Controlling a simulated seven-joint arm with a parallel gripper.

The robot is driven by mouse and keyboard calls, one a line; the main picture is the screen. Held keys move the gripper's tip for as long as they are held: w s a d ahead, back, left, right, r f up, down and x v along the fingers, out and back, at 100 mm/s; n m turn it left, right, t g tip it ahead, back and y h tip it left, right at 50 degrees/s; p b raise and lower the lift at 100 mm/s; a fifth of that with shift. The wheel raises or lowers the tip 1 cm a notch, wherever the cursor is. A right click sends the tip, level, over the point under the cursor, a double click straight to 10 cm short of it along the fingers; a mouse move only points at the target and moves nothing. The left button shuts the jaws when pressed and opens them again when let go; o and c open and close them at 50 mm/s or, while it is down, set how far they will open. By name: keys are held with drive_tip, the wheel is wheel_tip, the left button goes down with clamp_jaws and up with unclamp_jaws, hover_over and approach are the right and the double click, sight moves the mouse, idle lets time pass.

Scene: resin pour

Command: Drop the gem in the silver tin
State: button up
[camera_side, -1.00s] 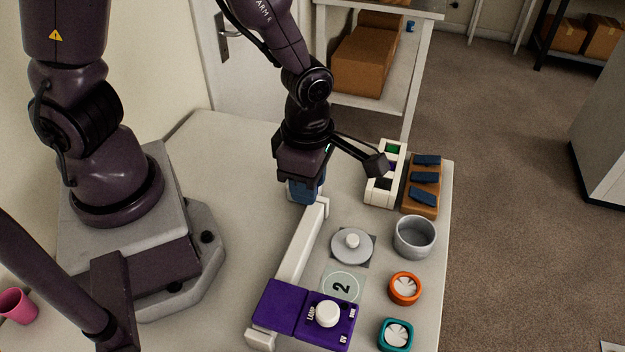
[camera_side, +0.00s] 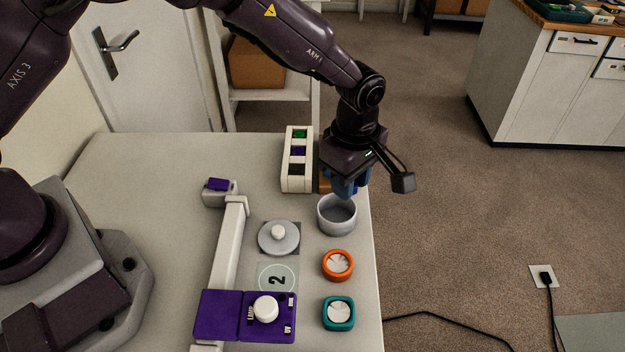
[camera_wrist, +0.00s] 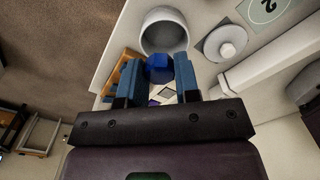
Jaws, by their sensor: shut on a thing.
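My gripper (camera_side: 347,190) hangs above and just behind the open silver tin (camera_side: 337,222), near the right edge of the table. In the wrist view its two blue fingers are closed on a dark blue faceted gem (camera_wrist: 159,68). The tin also shows in the wrist view (camera_wrist: 165,22), beyond the fingertips and apart from the gem. The part of the tin's inside that I can see looks empty. The gem cannot be told apart from the blue fingers in the side view.
A white box (camera_side: 290,184) with green and purple pieces stands left of my gripper. A wooden rack is mostly hidden behind it. A grey knobbed disc (camera_side: 278,243), an orange jar (camera_side: 338,265), a teal jar (camera_side: 339,313) and a purple lamp unit (camera_side: 216,314) stand nearby.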

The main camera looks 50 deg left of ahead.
drive_tip(key=shift+s+a+f+m, duration=0.15)
drive_tip(key=shift+f+m, duration=0.15)
drive_tip(key=shift+f, duration=2.75)
drive_tip(key=o, duration=1)
wheel_tip(320, 180, up, 13)
drive_tip(key=shift+r, duration=0.1)
